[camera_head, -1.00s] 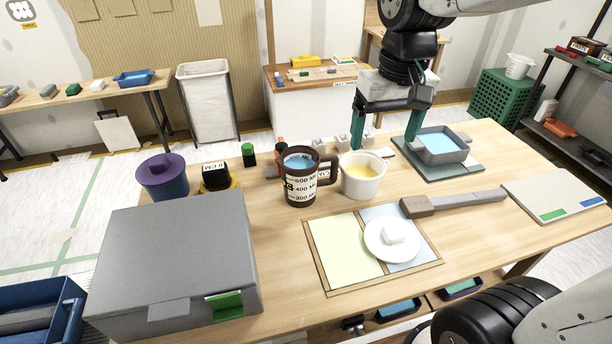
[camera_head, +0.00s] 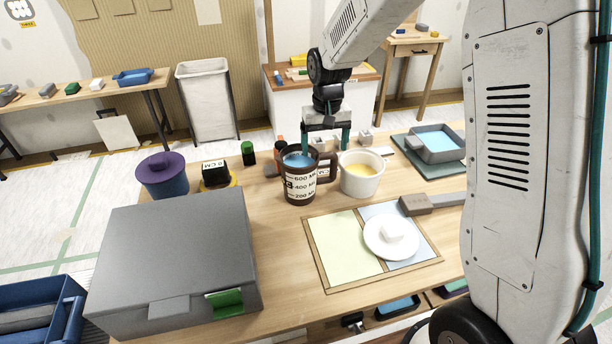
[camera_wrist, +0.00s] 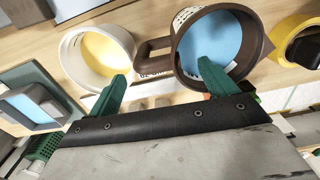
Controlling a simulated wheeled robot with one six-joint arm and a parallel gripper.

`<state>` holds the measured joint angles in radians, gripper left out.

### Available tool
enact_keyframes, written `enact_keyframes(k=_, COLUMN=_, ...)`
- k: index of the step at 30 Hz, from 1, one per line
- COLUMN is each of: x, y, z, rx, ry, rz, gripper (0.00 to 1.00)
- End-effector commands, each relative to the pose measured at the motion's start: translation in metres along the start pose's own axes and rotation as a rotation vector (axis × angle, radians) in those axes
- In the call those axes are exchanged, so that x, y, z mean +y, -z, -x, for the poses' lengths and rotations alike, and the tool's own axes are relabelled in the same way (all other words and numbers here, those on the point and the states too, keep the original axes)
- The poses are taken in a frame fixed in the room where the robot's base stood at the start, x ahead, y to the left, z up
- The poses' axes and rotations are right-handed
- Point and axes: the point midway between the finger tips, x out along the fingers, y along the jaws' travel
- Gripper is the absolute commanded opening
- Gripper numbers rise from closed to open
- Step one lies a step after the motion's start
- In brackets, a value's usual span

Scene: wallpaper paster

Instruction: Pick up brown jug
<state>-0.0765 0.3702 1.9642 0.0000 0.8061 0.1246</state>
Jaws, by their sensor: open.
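The brown jug (camera_head: 299,178) stands upright on the wooden table, with white measure markings, blue liquid inside and its handle toward the right. It also shows in the wrist view (camera_wrist: 262,45), with its handle (camera_wrist: 152,58) toward the left. My gripper (camera_head: 326,148) is open, just behind and above the jug's handle side. In the wrist view, my green fingers (camera_wrist: 160,82) are spread, one by the white cup and the other over the jug's opening in the picture. I cannot tell whether either touches. Nothing is held.
A white cup (camera_head: 361,180) of yellow liquid stands close right of the jug. A purple-lidded blue pot (camera_head: 163,178) and a black block (camera_head: 215,174) are to the left. A grey box (camera_head: 170,255) fills the front left. A white plate (camera_head: 375,249) lies on the framed panel.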

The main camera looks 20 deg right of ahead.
Motion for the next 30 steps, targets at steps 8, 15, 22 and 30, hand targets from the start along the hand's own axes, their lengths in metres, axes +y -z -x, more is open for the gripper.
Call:
enact_keyframes(k=8, x=0.006, y=-0.004, z=-0.04, rx=-0.003, ry=0.0, rz=0.0, gripper=0.84)
enact_keyframes(k=15, x=0.006, y=-0.004, z=-0.045, rx=-0.001, ry=0.0, rz=0.0, gripper=0.84)
enact_keyframes(k=22, x=0.006, y=-0.004, z=-0.045, rx=-0.001, ry=0.0, rz=0.001, gripper=0.4)
enact_keyframes(k=30, x=0.006, y=-0.004, z=-0.044, rx=0.001, ry=0.0, rz=0.0, gripper=0.06)
